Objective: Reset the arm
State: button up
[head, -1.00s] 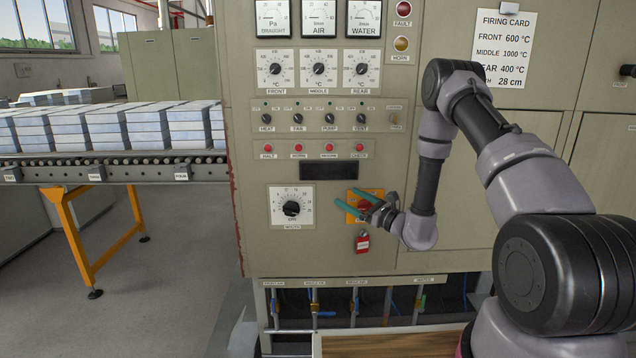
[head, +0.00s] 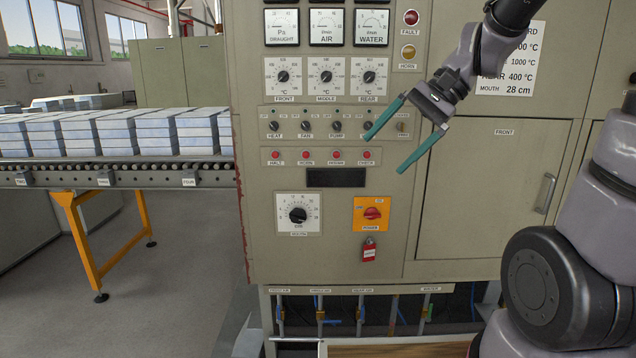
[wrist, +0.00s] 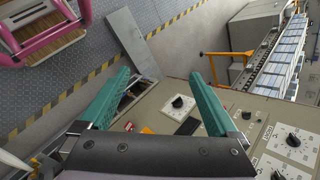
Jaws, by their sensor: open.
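My gripper (head: 386,146) is open and empty. In the head view its two teal fingers are spread in front of the right part of the control panel (head: 250,215), near the cabinet door marked FRONT. It looks clear of the panel, and part of a finger overlaps the VENT switch area. My arm comes down from the upper right and covers part of the firing card (head: 520,70). In the wrist view the open fingers (wrist: 165,105) point past the panel toward the floor, with nothing between them.
An orange plate with a red rotary switch (head: 372,213) sits above a red padlock (head: 369,250). A roller conveyor (head: 110,172) with stacked pale slabs stands at left. Valves (head: 320,310) line the underside. The wrist view shows a pink-framed cart (wrist: 50,30) on patterned floor.

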jog(key=s+d+r+n+t+h, duration=0.1)
jog(key=s+d+r+t+h, duration=0.1)
jog(key=d, duration=0.3)
jog(key=s+d+r+n+t+h, duration=0.1)
jog(key=s+d+r+t+h, duration=0.2)
jog(key=d, duration=0.3)
jog(key=shift+s+r+t+h, duration=0.25)
jog(key=shift+r+t+h, duration=0.25)
jog(key=shift+t, duration=0.3)
dwell(0.5)
